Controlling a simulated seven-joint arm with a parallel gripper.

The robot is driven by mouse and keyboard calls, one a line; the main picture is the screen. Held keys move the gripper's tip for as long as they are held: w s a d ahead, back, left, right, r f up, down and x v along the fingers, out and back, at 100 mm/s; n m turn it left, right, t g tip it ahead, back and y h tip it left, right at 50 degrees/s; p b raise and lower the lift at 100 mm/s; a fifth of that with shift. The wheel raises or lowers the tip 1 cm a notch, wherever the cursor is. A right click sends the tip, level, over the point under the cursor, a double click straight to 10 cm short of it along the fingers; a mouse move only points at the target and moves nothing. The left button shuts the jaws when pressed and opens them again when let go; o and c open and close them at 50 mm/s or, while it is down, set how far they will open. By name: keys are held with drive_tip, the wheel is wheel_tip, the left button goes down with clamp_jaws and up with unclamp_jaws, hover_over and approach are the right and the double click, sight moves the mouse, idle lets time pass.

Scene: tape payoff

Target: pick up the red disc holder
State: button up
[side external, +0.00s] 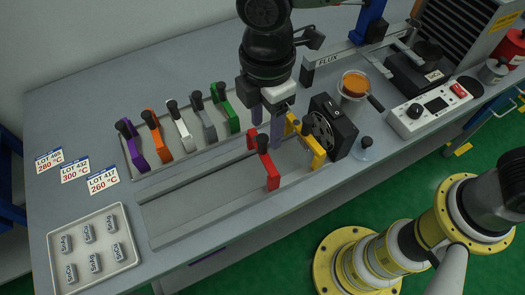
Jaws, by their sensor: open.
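The red disc holder (270,172) stands upright on the grey rail plate (190,212) in the middle of the bench, with a black knob at its top. My gripper (266,130) is open and points down, just behind and above the red holder in the side view. Its two purple-grey fingers are apart with nothing seen between them. One finger shows close to the red holder's knob; I cannot tell whether they touch.
A yellow holder (318,158) stands right of the red one, beside a black fan (334,128). Purple (134,150), orange, white, grey and green holders stand in a row behind. A tray (129,262) of labelled pieces is front left. The rail plate's left part is clear.

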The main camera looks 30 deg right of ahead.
sight(262, 138)
drive_tip(key=shift+w+a+f, duration=0.1)
drive_tip(key=shift+a+f, duration=0.05)
drive_tip(key=shift+f, duration=1.15)
drive_tip(key=shift+w+a+f, duration=0.1)
drive_tip(key=shift+f, duration=1.2)
clamp_jaws()
